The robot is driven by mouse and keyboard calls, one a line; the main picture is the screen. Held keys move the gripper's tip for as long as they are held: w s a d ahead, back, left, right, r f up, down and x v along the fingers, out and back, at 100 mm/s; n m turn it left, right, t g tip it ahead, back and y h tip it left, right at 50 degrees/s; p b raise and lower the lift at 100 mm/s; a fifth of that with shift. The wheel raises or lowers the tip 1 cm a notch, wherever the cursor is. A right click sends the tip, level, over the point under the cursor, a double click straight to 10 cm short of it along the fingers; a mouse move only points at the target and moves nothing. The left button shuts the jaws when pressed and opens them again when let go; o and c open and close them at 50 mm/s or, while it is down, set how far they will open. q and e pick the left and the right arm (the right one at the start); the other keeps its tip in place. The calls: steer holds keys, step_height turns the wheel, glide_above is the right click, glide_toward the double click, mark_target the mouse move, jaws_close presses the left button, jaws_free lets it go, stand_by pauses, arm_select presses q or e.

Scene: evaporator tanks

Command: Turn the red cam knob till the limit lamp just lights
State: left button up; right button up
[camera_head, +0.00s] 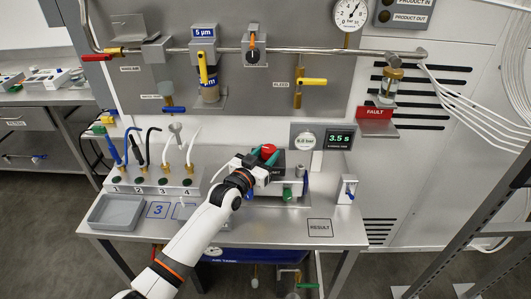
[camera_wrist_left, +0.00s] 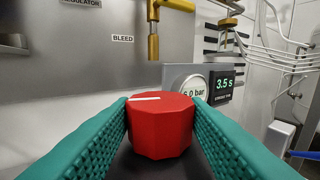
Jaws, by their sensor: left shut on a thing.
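The red cam knob (camera_wrist_left: 160,128) is a faceted round knob with a white line on its top face, lying nearly crosswise in the left wrist view. It also shows in the head view (camera_head: 269,149), on the unit at the middle of the bench. My left gripper (camera_head: 264,157) is shut on it, with one teal finger pressed on each side. The gripper and wrist hide much of the unit around the knob. I cannot pick out the limit lamp in either view. My right gripper is not in view.
A display reading 3.5 s (camera_head: 340,138) and a round gauge (camera_head: 305,141) stand behind the knob. A pipe with valves (camera_head: 225,49) runs above. A numbered block with hoses (camera_head: 150,180) and a grey tray (camera_head: 116,211) are at left. The RESULT square (camera_head: 319,228) is bare.

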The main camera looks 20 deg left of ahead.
arm_select(q)
steer(key=o, duration=1)
steer(key=shift+s+a+f, duration=0.1)
steer(key=shift+s+a, duration=0.05)
steer(key=shift+s, duration=0.4)
steer(key=b+v, duration=0.1)
steer(key=v, duration=1)
steer(key=shift+b, duration=0.4)
